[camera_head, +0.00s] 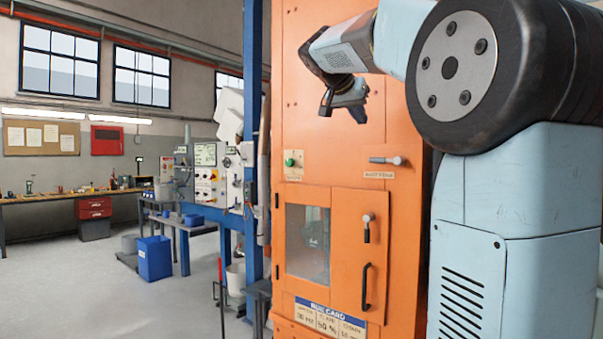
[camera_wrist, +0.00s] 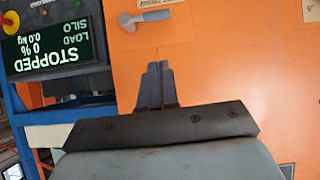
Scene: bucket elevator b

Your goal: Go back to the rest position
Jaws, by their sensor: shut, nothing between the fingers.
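My gripper (camera_head: 357,113) hangs high in front of the upper part of the orange elevator housing (camera_head: 318,118) in the head view, pointing downward. In the wrist view my gripper (camera_wrist: 158,70) has its two grey fingers together with nothing between them. The orange housing (camera_wrist: 230,60) fills most of the background there. The fingers appear apart from it, though the gap is hard to judge. My arm reaches in from the right of the head view and partly covers the housing.
The housing has a green button (camera_head: 291,162), a grey lever (camera_head: 386,160), and a windowed door with a latch (camera_head: 367,228) and black handle (camera_head: 366,287). A display (camera_wrist: 45,45) reads STOPPED, upside down. A blue post (camera_head: 252,150) stands left; open floor lies beyond.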

